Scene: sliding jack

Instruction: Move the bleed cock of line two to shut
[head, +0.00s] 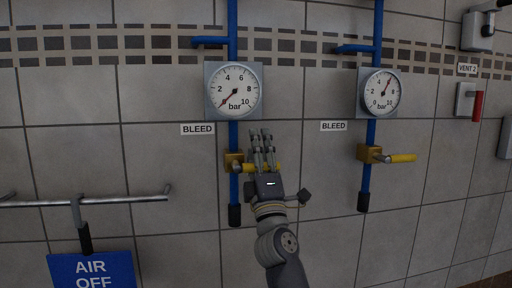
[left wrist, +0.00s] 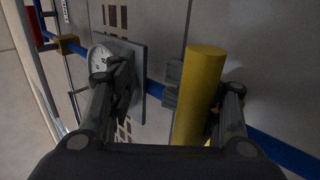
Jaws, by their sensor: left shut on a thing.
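Two blue pipes on the tiled wall each have a brass bleed cock under a gauge. The left cock (head: 234,162) has a yellow handle (head: 277,167) pointing right, across its pipe. My left gripper (head: 262,136) is at this handle, shut on it, its fingers hiding the handle's middle. In the left wrist view the yellow handle (left wrist: 199,90) stands large between the fingers of my left gripper (left wrist: 172,95). The right cock (head: 369,153) also has its yellow handle (head: 401,158) pointing right. No line numbers are readable at the cocks. My right gripper is not in view.
A left gauge (head: 234,90) has its needle at the lower left; a right gauge (head: 381,93) has its needle to the upper right. A metal bar (head: 130,199) with a blue AIR OFF sign (head: 91,270) is at left. A red lever (head: 477,106) is at right.

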